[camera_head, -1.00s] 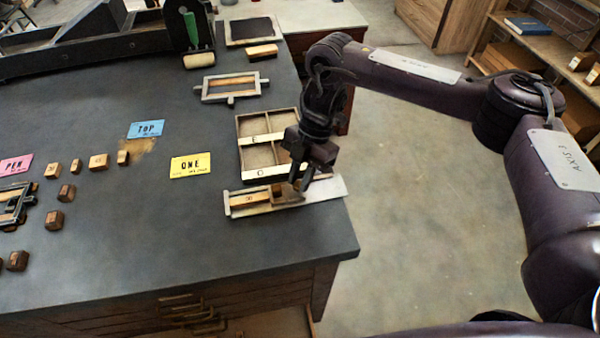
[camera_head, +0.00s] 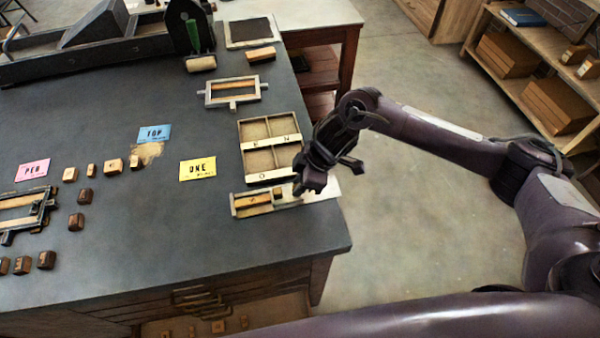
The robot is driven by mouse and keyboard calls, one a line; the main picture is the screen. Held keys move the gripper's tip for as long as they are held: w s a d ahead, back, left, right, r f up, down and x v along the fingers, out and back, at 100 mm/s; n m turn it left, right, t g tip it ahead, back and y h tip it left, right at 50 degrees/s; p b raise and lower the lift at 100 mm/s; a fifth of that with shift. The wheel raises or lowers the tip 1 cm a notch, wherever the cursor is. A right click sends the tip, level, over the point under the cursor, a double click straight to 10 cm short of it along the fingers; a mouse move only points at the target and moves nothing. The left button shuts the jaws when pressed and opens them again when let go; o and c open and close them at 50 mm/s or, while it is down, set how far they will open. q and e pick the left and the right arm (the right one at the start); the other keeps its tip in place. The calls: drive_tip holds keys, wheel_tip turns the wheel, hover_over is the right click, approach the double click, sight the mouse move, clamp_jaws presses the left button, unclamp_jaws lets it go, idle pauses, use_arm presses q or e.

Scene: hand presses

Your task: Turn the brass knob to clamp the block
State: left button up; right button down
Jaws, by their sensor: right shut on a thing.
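A long pale metal tray (camera_head: 327,190) with a raised rim lies near the right edge of the dark worktop. A light wooden block (camera_head: 252,200) with a dark mark lies in its left part. A small brown piece (camera_head: 280,194) sits to the right of that block. I cannot see how tightly the block is held. My left gripper is not in view.
Cards in yellow (camera_head: 198,170), blue (camera_head: 154,133) and pink (camera_head: 33,170) lie on the worktop, with several small blocks at left. The front middle is clear.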

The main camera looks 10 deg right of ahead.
drive_tip(key=m+p, duration=0.2)
drive_tip(key=p, duration=0.1)
drive_tip(key=m+t+p, duration=0.1)
drive_tip(key=m, duration=0.1)
drive_tip(key=shift+s+a+r+h, duration=0.15)
drive_tip(key=shift+s+r+h, duration=0.1)
drive_tip(key=shift+h, duration=0.15)
drive_tip(key=shift+f+m+t+p, duration=0.2)
drive_tip(key=shift+m+t+p, duration=0.3)
drive_tip(key=shift+m+p, duration=0.6)
drive_tip(key=c, duration=1.3)
unclamp_jaws()
drive_tip(key=v, duration=0.7)
drive_tip(key=shift+r, duration=0.35)
drive_tip(key=shift+s, duration=0.1)
